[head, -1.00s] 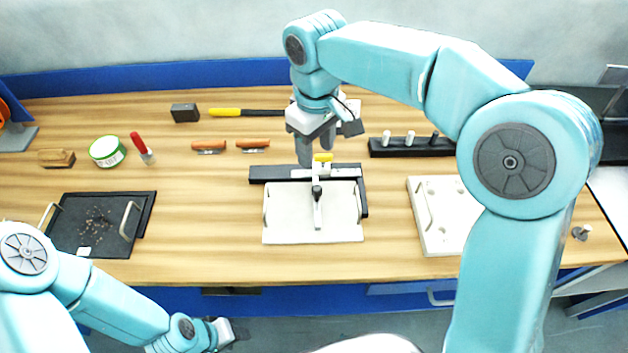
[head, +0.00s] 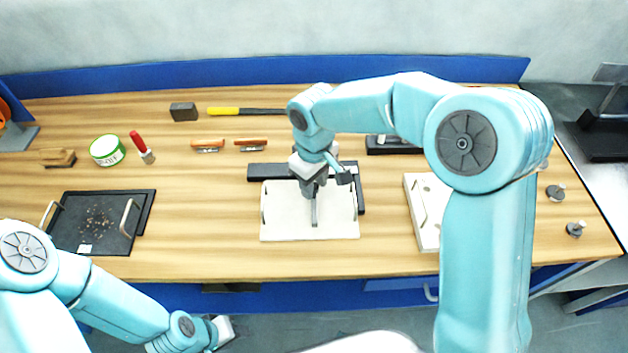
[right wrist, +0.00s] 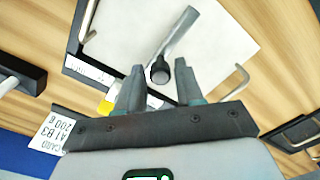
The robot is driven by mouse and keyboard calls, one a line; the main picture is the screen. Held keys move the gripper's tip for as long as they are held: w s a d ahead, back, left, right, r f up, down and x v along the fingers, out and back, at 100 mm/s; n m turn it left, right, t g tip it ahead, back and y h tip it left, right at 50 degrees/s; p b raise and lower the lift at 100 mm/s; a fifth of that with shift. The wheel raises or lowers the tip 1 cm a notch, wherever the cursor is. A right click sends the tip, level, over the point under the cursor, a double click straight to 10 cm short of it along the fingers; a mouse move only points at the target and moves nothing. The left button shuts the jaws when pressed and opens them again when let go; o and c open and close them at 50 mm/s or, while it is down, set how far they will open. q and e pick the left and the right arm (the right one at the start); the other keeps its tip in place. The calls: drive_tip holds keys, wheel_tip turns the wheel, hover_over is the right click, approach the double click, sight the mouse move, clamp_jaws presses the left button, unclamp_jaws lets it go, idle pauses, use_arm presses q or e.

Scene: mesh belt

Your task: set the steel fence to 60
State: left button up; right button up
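The steel fence (head: 314,212) is a narrow grey bar lying across a white board (head: 280,220) with a black back rail (head: 265,171). It also shows in the right wrist view (right wrist: 181,32), with a black round knob (right wrist: 160,71) at its near end. My right gripper (head: 308,190) is low over the fence. In the right wrist view its fingers (right wrist: 161,85) are apart, one on each side of the knob; I cannot tell whether they touch it. A pale scale strip (right wrist: 88,68) runs along the rail, its numbers unreadable. My left gripper (head: 222,331) is at the lower left, away from the board.
A dark tray (head: 72,225) with handles stands left. A black peg holder (head: 388,146) is behind, partly covered by my arm.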

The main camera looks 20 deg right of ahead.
clamp_jaws()
drive_tip(key=shift+s+d+b, duration=0.15)
drive_tip(key=shift+s+d, duration=0.05)
drive_tip(key=shift+d, duration=0.55)
drive_tip(key=shift+s+d+b, duration=0.15)
drive_tip(key=shift+s+d, duration=0.1)
drive_tip(key=shift+d, duration=0.45)
drive_tip(key=shift+s+d+b, duration=0.15)
drive_tip(key=shift+s+d, duration=0.05)
drive_tip(key=shift+d, duration=0.55)
drive_tip(key=shift+a, duration=0.1)
drive_tip(key=shift+o, duration=2.2)
unclamp_jaws()
drive_tip(key=shift+w, duration=0.15)
drive_tip(key=shift+r, duration=0.1)
wheel_tip(320, 180, up, 16)
